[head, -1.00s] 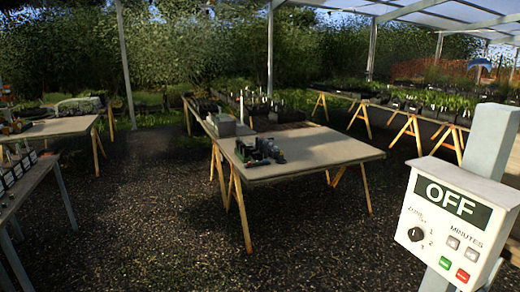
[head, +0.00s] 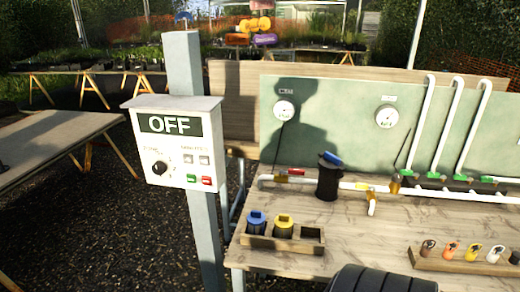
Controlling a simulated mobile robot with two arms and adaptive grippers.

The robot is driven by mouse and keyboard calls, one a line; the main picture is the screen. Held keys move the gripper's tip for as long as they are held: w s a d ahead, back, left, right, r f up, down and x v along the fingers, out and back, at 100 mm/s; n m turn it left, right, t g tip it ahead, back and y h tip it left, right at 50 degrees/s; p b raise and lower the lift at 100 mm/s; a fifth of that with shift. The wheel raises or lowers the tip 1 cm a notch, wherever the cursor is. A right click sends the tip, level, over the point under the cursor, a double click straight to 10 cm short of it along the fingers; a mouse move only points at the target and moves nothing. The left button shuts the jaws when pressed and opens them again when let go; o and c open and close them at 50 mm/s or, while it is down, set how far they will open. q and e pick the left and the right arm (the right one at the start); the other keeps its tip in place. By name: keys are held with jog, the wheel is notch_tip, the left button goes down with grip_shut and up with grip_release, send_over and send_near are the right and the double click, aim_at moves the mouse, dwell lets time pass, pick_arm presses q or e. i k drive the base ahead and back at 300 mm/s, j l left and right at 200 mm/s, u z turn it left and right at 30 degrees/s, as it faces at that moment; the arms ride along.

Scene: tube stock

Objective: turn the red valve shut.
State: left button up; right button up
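A small red valve handle (head: 296,172) sits on the white pipe (head: 320,182) at the left end of the pipework, above the wooden bench. It looks roughly in line with the pipe, but it is too small to be sure of its position. A black cylinder with a blue top (head: 328,178) stands in the pipe line just right of it. A yellow valve handle (head: 364,187) is farther right on the same pipe. Neither of my grippers is in view.
A control box (head: 172,150) reading OFF hangs on a post left of the bench (head: 350,240). A wooden holder (head: 285,243) with blue and yellow caps and a rack of coloured bottles (head: 465,262) stand on it. A dark ribbed shape fills the bottom edge.

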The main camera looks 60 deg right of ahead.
aim_at(291, 171)
jog(key=z, duration=2.05)
